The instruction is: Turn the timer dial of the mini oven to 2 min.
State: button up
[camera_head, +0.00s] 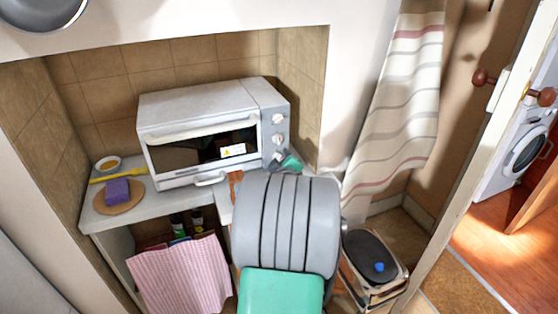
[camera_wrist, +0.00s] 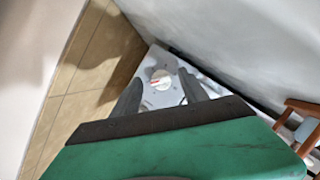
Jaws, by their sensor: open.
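The white mini oven (camera_head: 200,112) stands in the tiled niche, its door closed. Its right front panel carries a column of round pale knobs, with an upper knob (camera_head: 278,118) and a middle knob (camera_head: 278,139) clear to see. The lowest part of the panel is close to my gripper (camera_head: 284,162), which my grey arm partly hides. In the wrist view my gripper (camera_wrist: 160,76) is open, with its two dark fingers apart. A pale dial (camera_wrist: 161,80) with a red mark shows between and beyond the fingertips. I cannot tell whether they touch it, nor read its scale.
A round board (camera_head: 118,204) with a purple sponge (camera_head: 117,190) lies left of the oven. A pink striped cloth (camera_head: 180,275) hangs below the counter. The niche's right wall stands close beside the knob panel. A striped curtain (camera_head: 400,100) and a bin (camera_head: 375,262) are further right.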

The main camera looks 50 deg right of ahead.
jog(key=shift+c, duration=0.4)
grip_shut()
